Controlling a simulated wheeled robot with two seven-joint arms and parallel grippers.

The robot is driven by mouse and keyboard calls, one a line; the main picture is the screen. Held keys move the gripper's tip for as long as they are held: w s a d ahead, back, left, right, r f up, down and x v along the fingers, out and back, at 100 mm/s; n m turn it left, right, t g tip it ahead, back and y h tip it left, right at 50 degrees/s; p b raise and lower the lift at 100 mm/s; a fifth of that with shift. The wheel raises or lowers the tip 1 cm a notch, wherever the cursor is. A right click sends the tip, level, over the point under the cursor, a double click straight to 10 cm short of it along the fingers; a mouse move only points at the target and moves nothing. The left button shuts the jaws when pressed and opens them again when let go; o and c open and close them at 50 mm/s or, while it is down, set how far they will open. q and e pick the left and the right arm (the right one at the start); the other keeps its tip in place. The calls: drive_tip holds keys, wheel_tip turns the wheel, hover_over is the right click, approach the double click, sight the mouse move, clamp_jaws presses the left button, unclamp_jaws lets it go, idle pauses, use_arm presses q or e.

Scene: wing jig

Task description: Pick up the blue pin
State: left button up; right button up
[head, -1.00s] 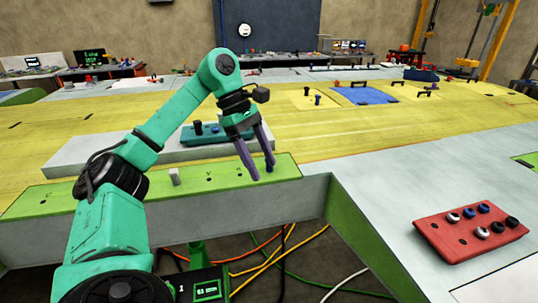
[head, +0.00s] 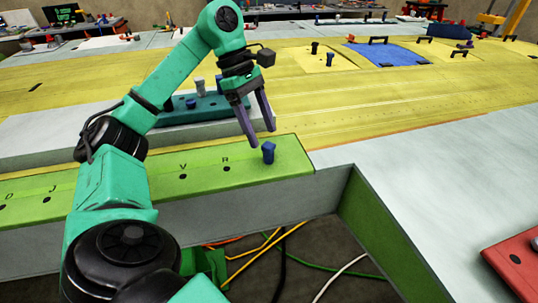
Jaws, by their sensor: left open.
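The blue pin (head: 268,152) stands upright at the right end of the green strip (head: 222,182), right of the hole marked R. My left gripper (head: 262,137) comes in from the left and hangs with its two dark fingers pointing down. It is open and empty. Its tips are just above and slightly left of the pin in the head view, apart from it as far as I can tell. The exact depth gap is unclear. My right gripper is out of view.
A teal block (head: 222,104) with pins stands behind the strip. A blue panel (head: 387,55) lies farther back on the yellow surface. A red tray (head: 518,262) is cut off at lower right. An open gap with cables lies below the strip.

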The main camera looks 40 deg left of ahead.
sight(266, 144)
use_arm(q)
drive_tip(key=x, duration=0.6)
drive_tip(key=shift+w+a+f, duration=0.1)
drive_tip(key=shift+a+f, duration=0.05)
drive_tip(key=shift+a, duration=0.1)
drive_tip(key=shift+d, duration=0.15)
drive_tip(key=shift+w+f, duration=0.1)
clamp_jaws()
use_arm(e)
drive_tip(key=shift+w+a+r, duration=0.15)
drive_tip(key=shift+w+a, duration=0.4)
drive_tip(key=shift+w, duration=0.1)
